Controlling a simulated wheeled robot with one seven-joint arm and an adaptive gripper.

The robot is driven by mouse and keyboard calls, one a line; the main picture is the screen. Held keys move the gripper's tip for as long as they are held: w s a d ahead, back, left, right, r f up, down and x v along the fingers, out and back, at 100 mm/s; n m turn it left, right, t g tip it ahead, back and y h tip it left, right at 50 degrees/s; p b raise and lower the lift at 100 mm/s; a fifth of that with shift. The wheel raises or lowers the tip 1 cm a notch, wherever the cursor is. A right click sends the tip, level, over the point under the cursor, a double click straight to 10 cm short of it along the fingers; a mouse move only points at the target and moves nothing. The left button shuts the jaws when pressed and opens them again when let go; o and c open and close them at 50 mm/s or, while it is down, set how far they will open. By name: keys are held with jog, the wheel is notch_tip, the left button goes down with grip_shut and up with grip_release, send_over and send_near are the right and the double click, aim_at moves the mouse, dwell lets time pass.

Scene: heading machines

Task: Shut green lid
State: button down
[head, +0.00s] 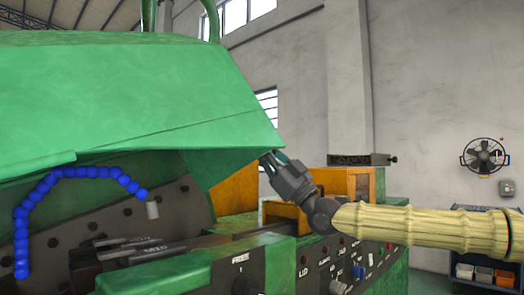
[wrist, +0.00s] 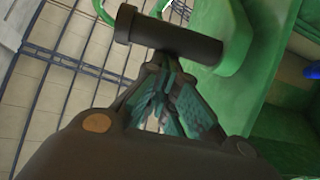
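The green lid (head: 130,95) fills the upper left of the head view. It stands raised, with a dark open gap below its lower edge. My gripper (head: 270,160) is at the lid's right lower corner, its tips partly hidden there. In the wrist view, a dark round bar handle (wrist: 180,40) sticks out from a green part (wrist: 237,40) of the machine. My gripper's fingers (wrist: 163,65) converge close together at the near side of this bar. The bar lies across the tips, not visibly between them. Whether the tips touch it, I cannot tell.
Under the lid are a blue beaded hose (head: 85,172) and dark machine parts. The control panel (head: 345,265) with knobs lies below my arm. An orange block (head: 345,183) stands behind my gripper. A wall fan (head: 484,156) and a bin rack (head: 485,270) are at right.

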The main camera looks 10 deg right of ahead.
jog(key=shift+w+d+f+b, duration=0.1)
jog(key=shift+w+f+b, duration=0.35)
jog(key=shift+f, duration=0.4)
jog(key=shift+w+a+f+b, duration=0.1)
jog(key=shift+w+f+b, duration=0.3)
jog(key=shift+f, duration=0.4)
jog(key=shift+w+d+f+b, duration=0.1)
jog(key=shift+w+f+b, duration=0.3)
jog(key=shift+f, duration=0.45)
jog(key=shift+s+r, duration=0.1)
